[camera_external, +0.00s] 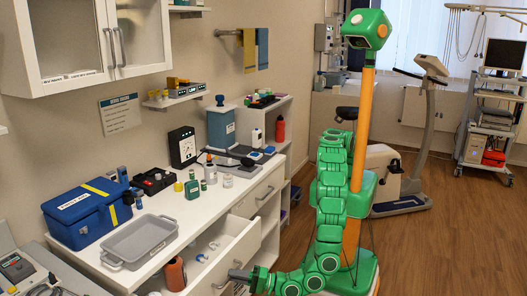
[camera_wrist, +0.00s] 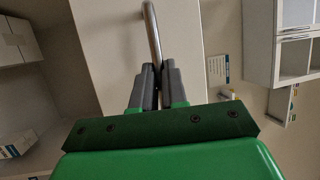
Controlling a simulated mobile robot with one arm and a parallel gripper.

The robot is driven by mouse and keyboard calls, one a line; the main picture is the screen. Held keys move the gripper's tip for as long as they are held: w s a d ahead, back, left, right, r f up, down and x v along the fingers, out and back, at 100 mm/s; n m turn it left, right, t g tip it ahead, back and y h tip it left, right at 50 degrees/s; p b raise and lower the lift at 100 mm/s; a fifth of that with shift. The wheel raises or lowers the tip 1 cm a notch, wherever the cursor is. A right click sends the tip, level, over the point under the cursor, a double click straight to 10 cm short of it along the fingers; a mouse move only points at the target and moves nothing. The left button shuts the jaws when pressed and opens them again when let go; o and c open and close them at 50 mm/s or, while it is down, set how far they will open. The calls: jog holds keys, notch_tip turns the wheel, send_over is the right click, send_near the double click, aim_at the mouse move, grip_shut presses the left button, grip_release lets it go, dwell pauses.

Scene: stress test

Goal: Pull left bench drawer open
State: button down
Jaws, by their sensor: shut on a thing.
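The left bench drawer (camera_external: 240,250) is pulled partly out of the white bench, and small items show inside it. My gripper (camera_external: 243,276) is at the drawer's front, low beside the open drawer. In the wrist view my gripper's dark fingers (camera_wrist: 158,82) are close together on the drawer's curved metal handle (camera_wrist: 151,30). The handle runs up from between the fingertips along a pale drawer front (camera_wrist: 182,28). The part of the handle between the fingers is hidden.
The right bench drawer (camera_external: 262,196) is closed. A blue first-aid box (camera_external: 88,212), a grey tray (camera_external: 140,240) and several bottles stand on the benchtop. A red-brown bottle (camera_external: 175,274) is below the benchtop.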

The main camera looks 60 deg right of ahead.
jog(key=s, duration=1.4)
jog(key=shift+s, duration=0.15)
jog(key=shift+f, duration=0.1)
jog(key=c, duration=1.2)
grip_release()
jog(key=shift+o, duration=0.2)
jog(key=shift+s, duration=0.1)
jog(key=v, duration=0.7)
jog(key=shift+s+d, duration=0.15)
jog(key=shift+s, duration=0.1)
